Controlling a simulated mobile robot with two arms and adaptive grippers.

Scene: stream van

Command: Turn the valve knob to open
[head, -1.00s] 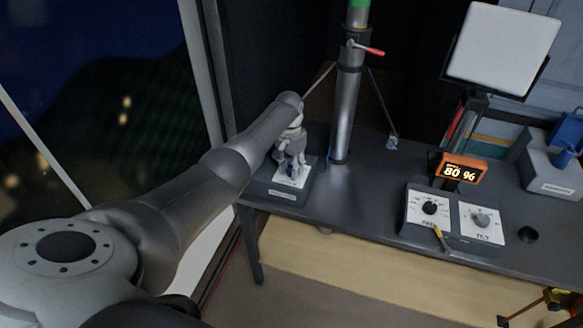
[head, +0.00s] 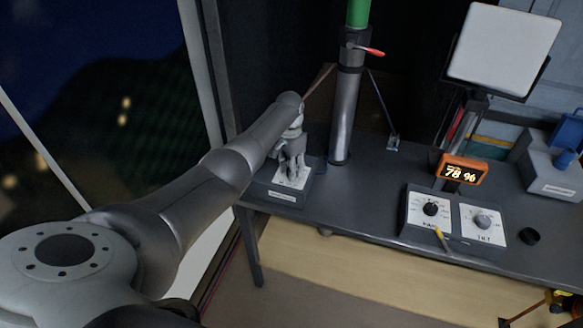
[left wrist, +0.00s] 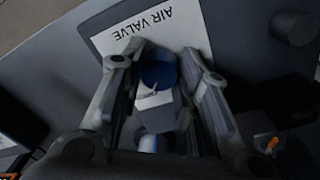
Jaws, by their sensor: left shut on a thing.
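The air valve box (head: 270,190) stands on the left end of the dark desk. In the left wrist view its white plate (left wrist: 178,30) reads AIR VALVE, upside down. A blue valve knob (left wrist: 158,72) shows between my left fingers there, with a small white mark on it. My left gripper (head: 291,170) points down over the box and is shut on the knob; its two fingers also show in the left wrist view (left wrist: 160,85). In the head view the gripper hides the knob. My right gripper is not in view.
A grey mast (head: 345,120) with a green upper part (head: 358,14) and a red lever (head: 371,51) rises right of the box. An orange display (head: 462,171) reads 78 %. A panel with two dials (head: 455,222) sits at the desk front.

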